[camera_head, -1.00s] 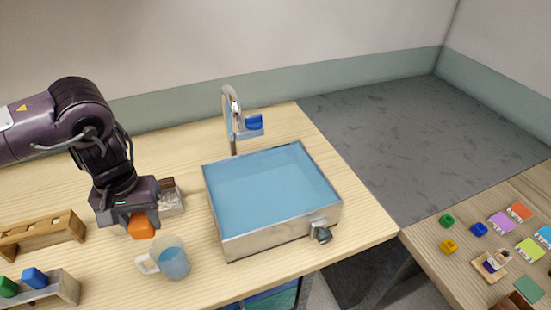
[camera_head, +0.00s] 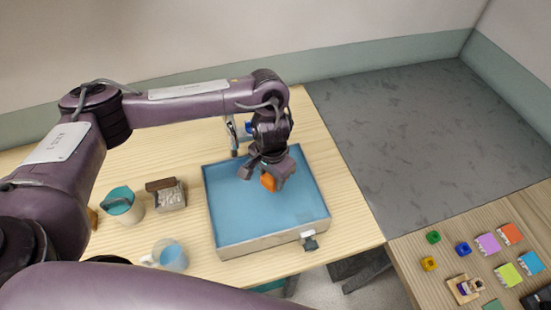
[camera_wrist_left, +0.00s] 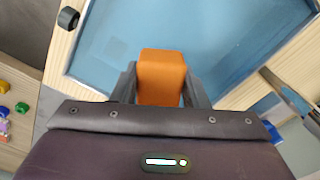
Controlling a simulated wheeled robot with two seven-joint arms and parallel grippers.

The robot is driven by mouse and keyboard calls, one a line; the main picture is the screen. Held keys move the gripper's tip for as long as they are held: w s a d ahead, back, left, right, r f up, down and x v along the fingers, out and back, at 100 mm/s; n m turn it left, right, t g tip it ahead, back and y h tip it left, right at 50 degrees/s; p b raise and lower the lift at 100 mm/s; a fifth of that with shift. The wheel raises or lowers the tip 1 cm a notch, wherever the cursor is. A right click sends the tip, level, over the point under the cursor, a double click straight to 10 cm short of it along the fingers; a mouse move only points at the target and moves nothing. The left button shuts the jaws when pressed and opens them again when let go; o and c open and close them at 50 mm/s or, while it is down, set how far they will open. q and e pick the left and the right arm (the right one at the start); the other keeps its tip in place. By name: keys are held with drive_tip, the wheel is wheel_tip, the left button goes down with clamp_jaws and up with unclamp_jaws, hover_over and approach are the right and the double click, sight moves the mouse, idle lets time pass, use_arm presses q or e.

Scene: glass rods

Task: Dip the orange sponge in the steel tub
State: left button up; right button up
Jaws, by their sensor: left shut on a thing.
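The orange sponge (camera_head: 268,182) is in my left gripper (camera_head: 268,176), which is shut on it. In the left wrist view the sponge (camera_wrist_left: 161,76) sits between the two fingers. The steel tub (camera_head: 272,236) is filled with blue water. The gripper and sponge are over the tub, near the middle of the water. I cannot tell whether the sponge touches the water surface. My right gripper is not in view.
A tap (camera_head: 232,135) stands behind the tub and a dark valve (camera_head: 310,243) juts from its front. A glass mug (camera_head: 172,256), a teal-topped container (camera_head: 123,203) and a small box (camera_head: 171,196) stand left of the tub. A second table with small coloured items is at right.

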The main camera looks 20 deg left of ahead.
use_arm(q)
drive_tip(key=shift+s+d+f, duration=0.1)
drive_tip(key=shift+s+f, duration=0.35)
drive_tip(key=shift+f, duration=0.4)
drive_tip(key=shift+f+b, duration=0.45)
drive_tip(key=shift+f, duration=0.25)
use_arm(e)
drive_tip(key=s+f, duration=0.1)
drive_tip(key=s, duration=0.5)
use_arm(q)
drive_tip(key=f+b, duration=0.1)
drive_tip(key=f, duration=0.2)
drive_tip(key=f+b, duration=0.2)
drive_tip(key=f, duration=0.1)
drive_tip(key=f+b, duration=0.2)
drive_tip(key=f, duration=0.1)
drive_tip(key=shift+w+f, duration=0.25)
drive_tip(key=shift+f, duration=0.75)
drive_tip(key=shift+f+b, duration=0.25)
drive_tip(key=shift+b, duration=0.05)
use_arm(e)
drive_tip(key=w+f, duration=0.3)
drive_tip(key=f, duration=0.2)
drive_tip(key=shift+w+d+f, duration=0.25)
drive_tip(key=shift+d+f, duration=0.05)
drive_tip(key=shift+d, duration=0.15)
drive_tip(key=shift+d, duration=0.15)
